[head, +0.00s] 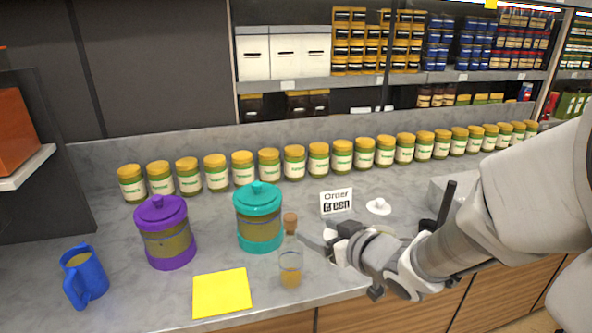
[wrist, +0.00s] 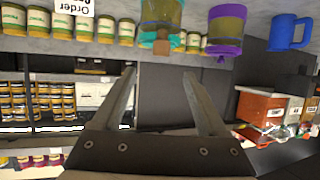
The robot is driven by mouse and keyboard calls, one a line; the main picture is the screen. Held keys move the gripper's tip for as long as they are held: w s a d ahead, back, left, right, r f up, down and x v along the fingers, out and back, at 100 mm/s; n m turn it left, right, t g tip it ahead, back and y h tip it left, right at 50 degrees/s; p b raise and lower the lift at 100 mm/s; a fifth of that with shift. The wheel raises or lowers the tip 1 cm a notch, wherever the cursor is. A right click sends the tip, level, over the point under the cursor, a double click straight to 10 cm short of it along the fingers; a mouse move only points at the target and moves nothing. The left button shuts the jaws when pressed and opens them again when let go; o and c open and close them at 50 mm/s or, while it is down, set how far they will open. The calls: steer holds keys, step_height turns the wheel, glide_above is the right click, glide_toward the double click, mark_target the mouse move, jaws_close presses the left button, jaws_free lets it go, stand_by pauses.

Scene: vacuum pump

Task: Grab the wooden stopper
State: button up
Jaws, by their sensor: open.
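The wooden stopper (head: 290,222) is a small brown cork at the top of a clear glass bottle (head: 290,268) with amber liquid, standing near the counter's front edge. My gripper (head: 312,240) is just right of the bottle's neck in the head view, a little below the stopper's height. In the wrist view, which is upside down, my open gripper (wrist: 159,72) has nothing between its fingers. The stopper (wrist: 161,46) shows there beyond the fingertips, against the teal jar. Contact with the bottle cannot be told.
A teal jar (head: 258,222) and a purple jar (head: 166,238) stand left of the bottle. An "Order Green" sign (head: 337,202) stands behind my gripper. Several yellow-lidded jars line the back.

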mark_target(295, 221)
steer(key=b+x, duration=0.1)
steer(key=x, duration=0.9)
steer(key=shift+f, duration=0.15)
steer(key=shift+x, duration=2.8)
steer(key=shift+a, duration=0.15)
jaws_close()
